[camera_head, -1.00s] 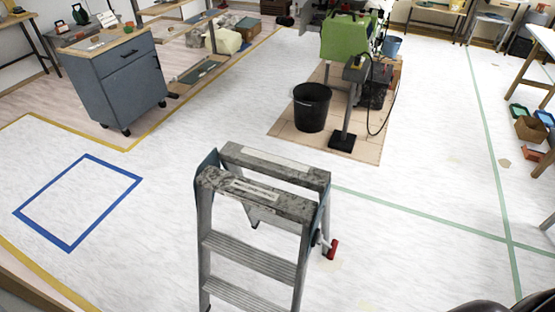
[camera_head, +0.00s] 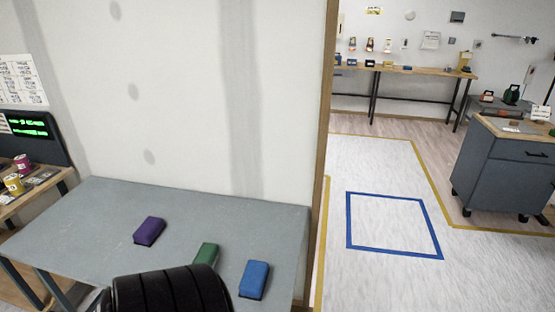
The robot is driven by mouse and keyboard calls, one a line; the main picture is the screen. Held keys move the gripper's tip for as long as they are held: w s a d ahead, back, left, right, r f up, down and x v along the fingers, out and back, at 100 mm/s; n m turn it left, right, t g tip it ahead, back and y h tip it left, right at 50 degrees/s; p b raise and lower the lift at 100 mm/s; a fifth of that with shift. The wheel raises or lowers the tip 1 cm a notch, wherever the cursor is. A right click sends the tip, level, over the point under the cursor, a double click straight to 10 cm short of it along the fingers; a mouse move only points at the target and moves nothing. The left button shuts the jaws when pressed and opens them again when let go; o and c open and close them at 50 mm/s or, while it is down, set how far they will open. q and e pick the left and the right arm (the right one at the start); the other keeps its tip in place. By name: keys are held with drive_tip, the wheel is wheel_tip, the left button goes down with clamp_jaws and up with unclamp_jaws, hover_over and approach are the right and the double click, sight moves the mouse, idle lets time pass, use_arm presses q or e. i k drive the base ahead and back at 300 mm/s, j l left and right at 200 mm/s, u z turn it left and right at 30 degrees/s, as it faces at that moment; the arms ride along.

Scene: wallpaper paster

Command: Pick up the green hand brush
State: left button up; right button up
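The green hand brush (camera_head: 206,254) lies on a grey table (camera_head: 90,215) at the lower left. A black ribbed part, apparently one of my arm links, covers its near side, so only its upper part shows. A purple brush (camera_head: 149,231) lies to its left and a blue brush (camera_head: 254,279) to its right, apart from it. Neither of my grippers shows in the view.
A pale wall panel (camera_head: 200,90) stands behind the table. Right of its wooden edge is open floor with a blue taped square (camera_head: 394,252). A grey cabinet (camera_head: 505,175) stands at the right. A workbench (camera_head: 410,72) is farther back.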

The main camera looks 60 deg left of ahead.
sight(208, 252)
drive_tip(key=u, duration=2.55)
